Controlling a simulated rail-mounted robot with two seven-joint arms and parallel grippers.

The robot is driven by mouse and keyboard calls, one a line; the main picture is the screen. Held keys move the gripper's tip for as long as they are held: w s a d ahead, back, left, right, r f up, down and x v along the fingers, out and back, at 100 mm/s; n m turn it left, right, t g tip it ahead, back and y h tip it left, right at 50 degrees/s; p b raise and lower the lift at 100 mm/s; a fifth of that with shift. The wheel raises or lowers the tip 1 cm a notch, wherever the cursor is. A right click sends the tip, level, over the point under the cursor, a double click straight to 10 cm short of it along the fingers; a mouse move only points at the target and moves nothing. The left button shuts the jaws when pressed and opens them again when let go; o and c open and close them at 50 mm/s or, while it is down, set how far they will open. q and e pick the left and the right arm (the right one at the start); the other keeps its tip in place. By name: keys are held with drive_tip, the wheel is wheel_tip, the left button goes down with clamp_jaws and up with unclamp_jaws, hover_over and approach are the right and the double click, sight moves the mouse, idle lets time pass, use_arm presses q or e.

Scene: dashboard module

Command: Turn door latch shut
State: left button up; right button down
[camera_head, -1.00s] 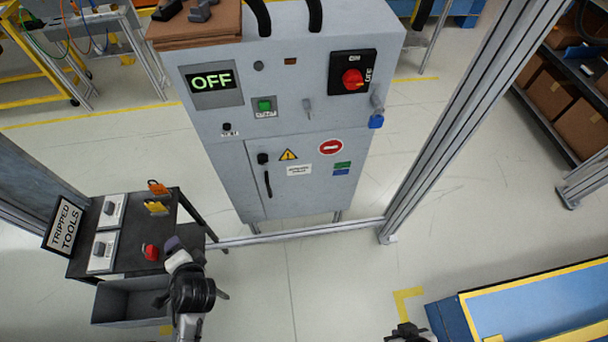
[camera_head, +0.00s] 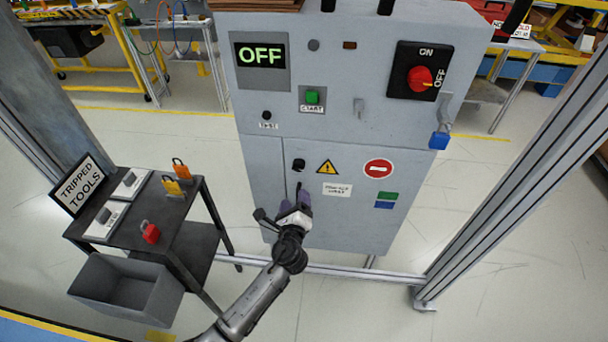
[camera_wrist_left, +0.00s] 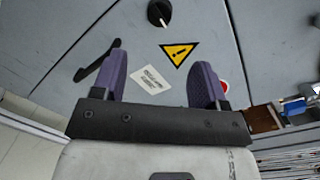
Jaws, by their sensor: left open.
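The grey cabinet (camera_head: 350,150) has a lower door (camera_head: 350,225) with a round black door latch (camera_head: 299,165) near its upper left corner. In the left wrist view the latch (camera_wrist_left: 160,12) shows a white pointer mark. A black bar handle (camera_wrist_left: 98,60) is below the latch; in the head view my gripper mostly hides it. My left gripper (camera_head: 303,193) is just below the latch, in front of the door. Its purple fingers (camera_wrist_left: 160,78) are apart, with nothing between them and no visible contact with the latch. My right gripper is not in view.
A black cart (camera_head: 150,225) with padlocks and a "Tripped Tools" sign (camera_head: 80,185) stands at left, with a grey bin (camera_head: 125,290) in front. A metal post (camera_head: 510,190) rises at right. The display (camera_head: 261,56) reads OFF. A blue padlock (camera_head: 439,140) hangs at the cabinet's right.

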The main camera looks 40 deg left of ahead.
sight(297, 167)
use_arm(q)
drive_tip(key=b+x, duration=0.2)
drive_tip(key=x, duration=1)
drive_tip(key=shift+a+b, duration=0.15)
drive_tip(key=shift+b, duration=0.15)
drive_tip(key=shift+c, duration=0.5)
drive_tip(key=c, duration=0.8)
